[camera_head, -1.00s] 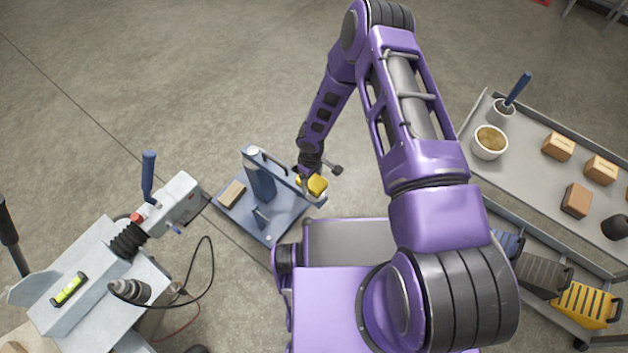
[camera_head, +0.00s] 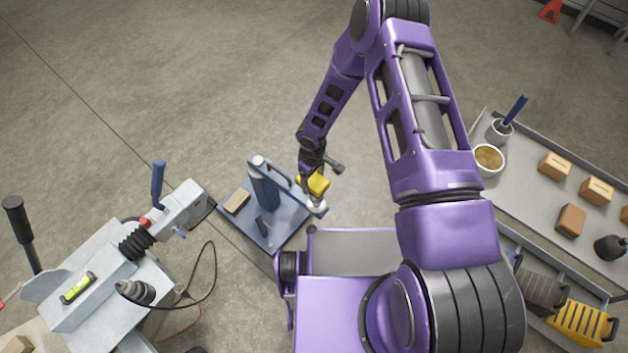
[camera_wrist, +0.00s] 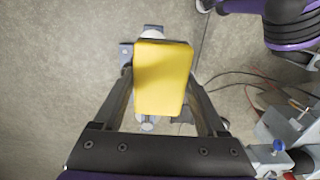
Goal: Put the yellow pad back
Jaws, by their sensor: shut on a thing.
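The yellow pad (camera_head: 314,185) is in my gripper, near the right end of the blue stand's arm. In the wrist view the yellow pad (camera_wrist: 163,78) lies between the two dark fingers of my gripper (camera_wrist: 162,98), which is shut on it. The blue stand (camera_head: 262,187) has an upright post, an arm and a flat base on the floor. A white round end on its arm (camera_head: 316,206) shows just beside the pad. In the wrist view the pad hides most of the stand beneath it. I cannot tell whether pad and stand touch.
A grey trailer coupling (camera_head: 100,268) with a blue-handled lever and a small level (camera_head: 78,287) is at the left. A grey cart (camera_head: 520,185) at the right carries several brown blocks and two pots. A tan block (camera_head: 237,201) lies on the stand's base. Cables lie on the floor.

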